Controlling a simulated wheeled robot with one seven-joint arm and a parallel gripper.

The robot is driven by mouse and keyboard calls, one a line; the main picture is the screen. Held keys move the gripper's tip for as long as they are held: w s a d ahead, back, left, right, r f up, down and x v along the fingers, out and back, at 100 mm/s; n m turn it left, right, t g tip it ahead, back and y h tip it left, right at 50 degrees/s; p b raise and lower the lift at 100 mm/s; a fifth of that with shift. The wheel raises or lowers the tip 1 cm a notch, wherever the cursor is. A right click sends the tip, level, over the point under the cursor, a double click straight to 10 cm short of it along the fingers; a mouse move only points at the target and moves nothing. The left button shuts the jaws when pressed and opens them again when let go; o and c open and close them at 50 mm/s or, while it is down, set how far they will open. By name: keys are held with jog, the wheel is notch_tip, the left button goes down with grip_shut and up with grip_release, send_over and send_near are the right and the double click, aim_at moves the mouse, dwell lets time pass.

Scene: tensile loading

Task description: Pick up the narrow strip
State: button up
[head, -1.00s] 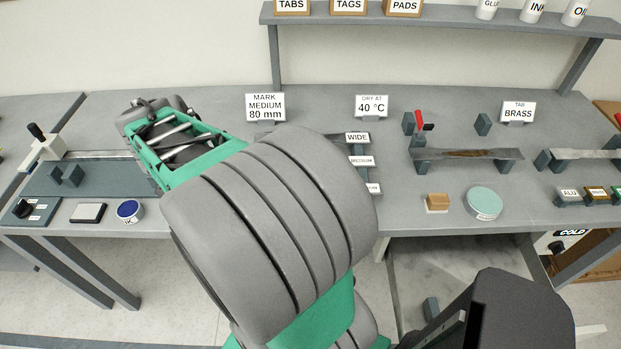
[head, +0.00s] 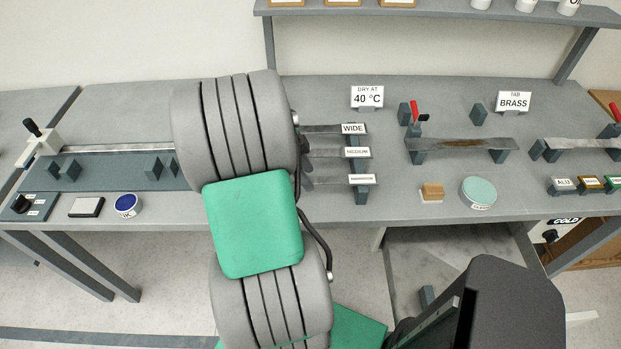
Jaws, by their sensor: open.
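The narrow strip (head: 332,181) lies at the front of a rack of three strips, its right end at the lowest label (head: 362,179), whose small print is hard to read. The medium strip (head: 328,154) and the wide strip (head: 322,129) lie behind it, each with a label at its right end. The left ends of the strips are hidden by my arm. My gripper is hidden behind my arm. A small dark shape shows at the arm's right edge by the strips, but I cannot tell whether it is part of my gripper.
A clamped specimen in a fixture (head: 460,145) stands right of the rack, with a tan block (head: 432,192) and a round green pad (head: 479,192) in front. An ink pad (head: 127,205) and a marking fixture (head: 110,172) are at the left. Bench surface between rack and block is clear.

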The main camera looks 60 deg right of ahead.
jog(key=shift+c, duration=0.4)
grip_shut()
jog(key=shift+r, duration=0.1)
dwell(0.8)
